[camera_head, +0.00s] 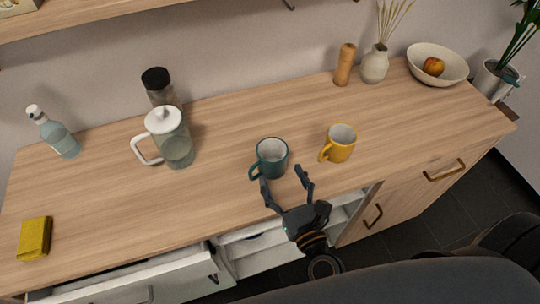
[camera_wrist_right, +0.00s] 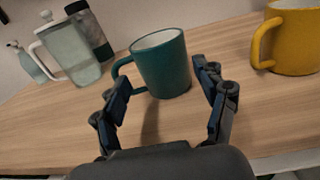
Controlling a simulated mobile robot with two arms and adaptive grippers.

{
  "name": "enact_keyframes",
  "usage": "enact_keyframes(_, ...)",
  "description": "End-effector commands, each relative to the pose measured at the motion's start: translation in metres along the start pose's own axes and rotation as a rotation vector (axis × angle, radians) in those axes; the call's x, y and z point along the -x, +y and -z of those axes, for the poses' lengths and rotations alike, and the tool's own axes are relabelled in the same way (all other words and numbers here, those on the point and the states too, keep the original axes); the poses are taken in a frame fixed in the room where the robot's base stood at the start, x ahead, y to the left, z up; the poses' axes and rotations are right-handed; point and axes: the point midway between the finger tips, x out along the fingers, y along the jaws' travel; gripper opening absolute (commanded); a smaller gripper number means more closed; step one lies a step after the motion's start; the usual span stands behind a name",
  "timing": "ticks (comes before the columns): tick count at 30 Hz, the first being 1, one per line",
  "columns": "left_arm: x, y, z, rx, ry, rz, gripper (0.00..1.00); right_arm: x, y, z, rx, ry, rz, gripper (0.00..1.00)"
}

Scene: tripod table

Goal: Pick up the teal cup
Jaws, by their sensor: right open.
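The teal cup (camera_head: 271,158) stands upright on the wooden counter, its handle towards the lower left in the head view. In the right wrist view the teal cup (camera_wrist_right: 163,66) is just beyond the fingertips, roughly centred between them, with its handle on the left. My right gripper (camera_head: 284,177) is open and empty at the near side of the cup. My left gripper is not in view.
A yellow mug (camera_head: 338,144) stands close to the right of the teal cup. A glass pitcher (camera_head: 178,148), dark-lidded jar (camera_head: 158,88), bottle (camera_head: 60,138) and yellow sponge (camera_head: 35,238) are to the left. Drawers (camera_head: 130,285) below the counter (camera_head: 130,215) stand partly open.

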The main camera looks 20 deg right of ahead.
Motion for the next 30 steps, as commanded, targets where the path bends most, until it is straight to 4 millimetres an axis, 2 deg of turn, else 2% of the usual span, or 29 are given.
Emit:
enact_keyframes(2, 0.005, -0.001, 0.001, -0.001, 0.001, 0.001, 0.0, -0.01, 0.0, -0.002, 0.001, -0.002, 0.002, 0.72)
enact_keyframes(8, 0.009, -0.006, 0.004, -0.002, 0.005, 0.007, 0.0, -0.024, -0.001, 0.0, 0.003, 0.0, 0.0, 0.72)
enact_keyframes(16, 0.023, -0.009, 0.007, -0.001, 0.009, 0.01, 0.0, -0.062, -0.002, 0.003, 0.003, -0.001, 0.0, 0.72)
enact_keyframes(19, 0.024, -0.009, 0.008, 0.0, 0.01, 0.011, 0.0, -0.068, -0.002, 0.005, 0.003, 0.0, 0.0, 0.72)
enact_keyframes(26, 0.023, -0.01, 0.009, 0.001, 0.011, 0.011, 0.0, -0.069, -0.002, 0.006, 0.003, 0.001, 0.0, 0.72)
enact_keyframes(30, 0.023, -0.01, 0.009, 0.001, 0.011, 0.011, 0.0, -0.069, -0.002, 0.006, 0.003, 0.001, 0.0, 0.44)
